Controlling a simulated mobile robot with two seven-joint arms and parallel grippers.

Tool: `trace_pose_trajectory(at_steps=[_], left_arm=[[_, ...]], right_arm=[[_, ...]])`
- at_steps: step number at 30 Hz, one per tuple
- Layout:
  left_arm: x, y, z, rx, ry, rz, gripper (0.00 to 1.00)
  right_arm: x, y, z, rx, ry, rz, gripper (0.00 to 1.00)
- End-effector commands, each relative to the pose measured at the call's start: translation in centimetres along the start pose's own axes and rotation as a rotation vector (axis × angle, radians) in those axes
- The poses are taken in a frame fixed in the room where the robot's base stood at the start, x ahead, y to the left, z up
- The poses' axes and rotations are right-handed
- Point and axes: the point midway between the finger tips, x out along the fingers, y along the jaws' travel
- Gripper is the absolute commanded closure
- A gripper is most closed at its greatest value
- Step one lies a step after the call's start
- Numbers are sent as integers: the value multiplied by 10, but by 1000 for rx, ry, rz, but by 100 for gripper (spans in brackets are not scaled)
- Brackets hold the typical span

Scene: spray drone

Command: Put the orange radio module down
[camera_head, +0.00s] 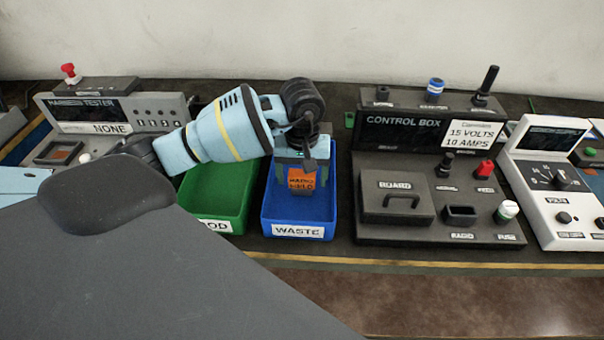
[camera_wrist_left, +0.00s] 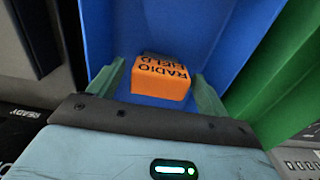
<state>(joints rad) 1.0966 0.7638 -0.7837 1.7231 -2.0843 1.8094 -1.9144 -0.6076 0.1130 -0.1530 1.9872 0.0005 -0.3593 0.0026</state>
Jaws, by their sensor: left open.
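The orange radio module (camera_head: 301,181), with dark lettering, is inside the blue WASTE bin (camera_head: 277,213). It also shows in the left wrist view (camera_wrist_left: 160,80), against the blue of the bin. My left gripper (camera_head: 297,160) is over the bin, pointing down into it. Its two green fingers (camera_wrist_left: 160,85) stand apart on either side of the module, with a visible gap at each side. The gripper is open. Whether the module rests fully on the bin floor is hard to tell. My right gripper is not in view.
A green bin (camera_head: 226,207) stands directly left of the blue one. The dark control box (camera_head: 395,228) is close on the right, and a white meter (camera_head: 548,215) is beyond it. The harness tester (camera_head: 115,112) is at the left. The brown front strip of the table is clear.

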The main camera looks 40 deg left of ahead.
Motion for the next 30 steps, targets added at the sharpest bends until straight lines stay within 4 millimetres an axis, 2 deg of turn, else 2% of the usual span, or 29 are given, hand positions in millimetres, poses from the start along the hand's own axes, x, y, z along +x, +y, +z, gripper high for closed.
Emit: trace_pose_trajectory(at_steps=[5, 8, 15, 21, 25, 30], left_arm=[[-10, 0, -1, 0, 3, 2, 22], [-24, 0, -1, 0, 3, 2, 22], [-73, 0, -1, 0, 4, 2, 22], [-106, 0, -1, 0, 3, 2, 22], [-118, 0, 0, 0, 1, 0, 22], [-123, 0, 0, 0, -1, 0, 22]], right_arm=[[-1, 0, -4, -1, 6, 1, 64], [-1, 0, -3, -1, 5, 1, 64], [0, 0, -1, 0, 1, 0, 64], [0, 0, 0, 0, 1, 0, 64], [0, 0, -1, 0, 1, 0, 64], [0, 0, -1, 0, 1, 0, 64]])
